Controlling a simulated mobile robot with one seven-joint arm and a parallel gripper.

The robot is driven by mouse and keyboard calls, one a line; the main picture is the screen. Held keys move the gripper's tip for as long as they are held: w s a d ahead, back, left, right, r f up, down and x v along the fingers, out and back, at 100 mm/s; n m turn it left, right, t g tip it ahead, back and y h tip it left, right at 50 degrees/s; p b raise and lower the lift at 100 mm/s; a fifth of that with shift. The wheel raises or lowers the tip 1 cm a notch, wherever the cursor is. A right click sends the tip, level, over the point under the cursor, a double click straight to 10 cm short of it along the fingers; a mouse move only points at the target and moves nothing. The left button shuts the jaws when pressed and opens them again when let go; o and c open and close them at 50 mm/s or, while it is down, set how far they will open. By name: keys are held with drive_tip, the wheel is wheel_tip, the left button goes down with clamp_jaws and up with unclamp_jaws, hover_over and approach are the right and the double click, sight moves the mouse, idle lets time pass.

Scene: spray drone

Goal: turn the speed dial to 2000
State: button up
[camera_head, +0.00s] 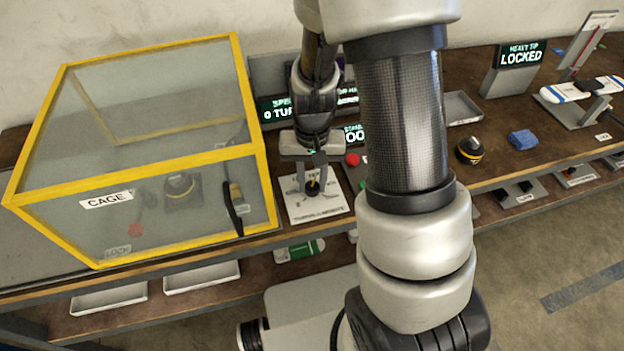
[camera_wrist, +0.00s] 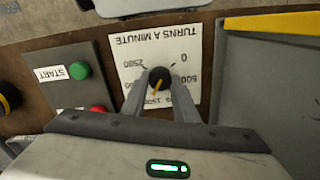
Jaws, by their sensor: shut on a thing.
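The speed dial is a small black knob (camera_wrist: 160,78) with an orange pointer, on a white plate headed TURNS A MINUTE (camera_wrist: 150,45). In the wrist view the plate is upside down and the pointer aims down and slightly left, near the 1500 mark. My gripper's fingers hide part of the scale. My gripper (camera_wrist: 161,84) is shut on the knob, one finger on each side. In the head view my gripper (camera_head: 312,183) is above the dial plate (camera_head: 325,209). A speed display (camera_head: 280,110) behind it appears to read 0, partly hidden by my arm.
A yellow-framed clear cage (camera_head: 105,200) stands close to the left of the dial. A green START button (camera_wrist: 79,70) and a red button (camera_wrist: 98,110) are beside the plate. A black-and-yellow round object (camera_head: 469,150) and a blue sponge-like block (camera_head: 523,139) lie to the right.

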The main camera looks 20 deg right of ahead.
sight(313, 185)
drive_tip(key=m+p, duration=0.1)
drive_tip(key=m, duration=0.3)
drive_tip(key=shift+r+m, duration=0.1)
drive_tip(key=shift+m, duration=0.2)
drive_tip(key=shift+m+p, duration=0.75)
drive_tip(key=shift+m, duration=1.05)
drive_tip(key=o, duration=1.1)
drive_tip(key=shift+c, duration=0.2)
wheel_tip(313, 185, up, 17)
drive_tip(key=p, duration=0.3)
drive_tip(key=shift+r, duration=0.15)
